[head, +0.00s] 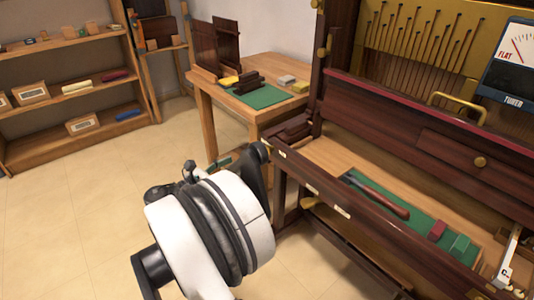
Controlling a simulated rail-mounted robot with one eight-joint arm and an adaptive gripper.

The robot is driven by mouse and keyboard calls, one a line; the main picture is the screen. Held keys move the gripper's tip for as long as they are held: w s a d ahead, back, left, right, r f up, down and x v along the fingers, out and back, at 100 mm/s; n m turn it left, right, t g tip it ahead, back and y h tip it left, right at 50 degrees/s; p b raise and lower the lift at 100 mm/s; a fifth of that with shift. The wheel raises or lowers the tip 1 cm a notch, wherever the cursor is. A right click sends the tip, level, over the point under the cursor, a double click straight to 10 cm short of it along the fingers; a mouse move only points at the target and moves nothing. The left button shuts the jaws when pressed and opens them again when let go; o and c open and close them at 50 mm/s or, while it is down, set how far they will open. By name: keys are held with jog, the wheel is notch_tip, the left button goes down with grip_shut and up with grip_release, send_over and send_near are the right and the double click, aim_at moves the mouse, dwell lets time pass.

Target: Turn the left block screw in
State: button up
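The opened dark wood piano (420,130) stands at the right. At the left end of its key bed are stacked dark wooden blocks (295,126). A small brass-coloured piece (309,203) shows under the key bed's front left; I cannot tell whether it is the left block screw. My gripper (262,153) is mostly hidden behind my white and black wrist, with its dark end close to the left front corner of the key bed. Whether it touches anything there, and whether its fingers are open or shut, cannot be seen.
A red-handled tool (383,198) and red and green blocks (448,238) lie on a green mat in the key bed. A wooden table (208,96) with a green mat stands behind. Shelves (65,107) are at the left. The floor at lower left is clear.

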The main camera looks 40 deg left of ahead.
aim_at(266, 150)
jog(key=b+x, duration=0.3)
jog(key=x, duration=1)
jog(key=shift+w+d+b, duration=0.1)
jog(key=shift+w+b, duration=0.25)
jog(key=c, duration=1.1)
jog(key=shift+c, duration=0.2)
